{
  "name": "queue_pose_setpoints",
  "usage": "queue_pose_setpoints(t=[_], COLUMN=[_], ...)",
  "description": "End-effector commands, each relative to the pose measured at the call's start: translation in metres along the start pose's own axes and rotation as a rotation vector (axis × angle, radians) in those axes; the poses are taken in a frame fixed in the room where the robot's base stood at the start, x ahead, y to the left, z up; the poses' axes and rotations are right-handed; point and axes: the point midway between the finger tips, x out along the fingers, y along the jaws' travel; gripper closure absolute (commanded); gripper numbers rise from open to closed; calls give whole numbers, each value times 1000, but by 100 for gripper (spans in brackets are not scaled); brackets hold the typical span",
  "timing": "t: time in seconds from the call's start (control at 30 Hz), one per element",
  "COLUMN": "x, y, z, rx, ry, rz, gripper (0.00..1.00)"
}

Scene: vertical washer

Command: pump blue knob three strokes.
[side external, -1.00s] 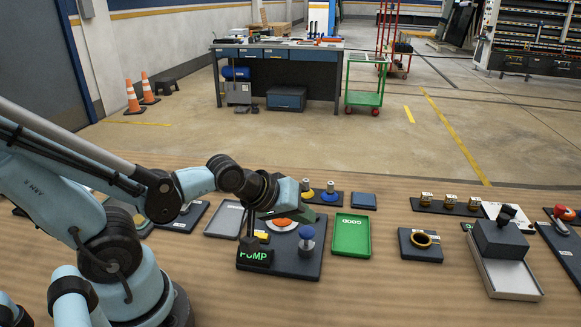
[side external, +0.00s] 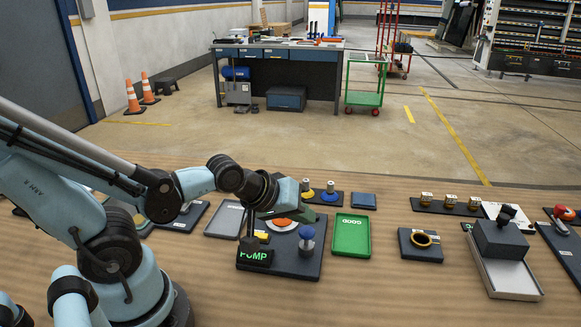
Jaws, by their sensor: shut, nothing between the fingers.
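The blue knob (side external: 307,232) sits on top of a short grey stem on the dark pump plate (side external: 309,268). A black block lettered PUMP in green (side external: 255,257) stands at the plate's front left corner. My gripper (side external: 302,214) is shut and empty, a little above and behind the knob in the picture. It appears apart from the knob, though the depth between them is hard to judge. The end of my arm hides part of the plate's back. An orange-red piece on a pale disc (side external: 282,224) shows below my gripper.
A green tray (side external: 352,236) lies right of the plate and a grey tray (side external: 225,219) lies left. A plate with a brass ring (side external: 425,239) and a grey box on a metal slide (side external: 505,265) are farther right. Front table space is clear.

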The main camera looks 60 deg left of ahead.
Motion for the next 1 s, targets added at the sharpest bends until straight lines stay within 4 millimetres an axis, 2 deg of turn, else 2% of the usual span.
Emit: queue_pose_setpoints(t=[1.0], x=[9], y=[-6], z=[6], rx=[0], ry=[0], rz=[0], gripper=[100])
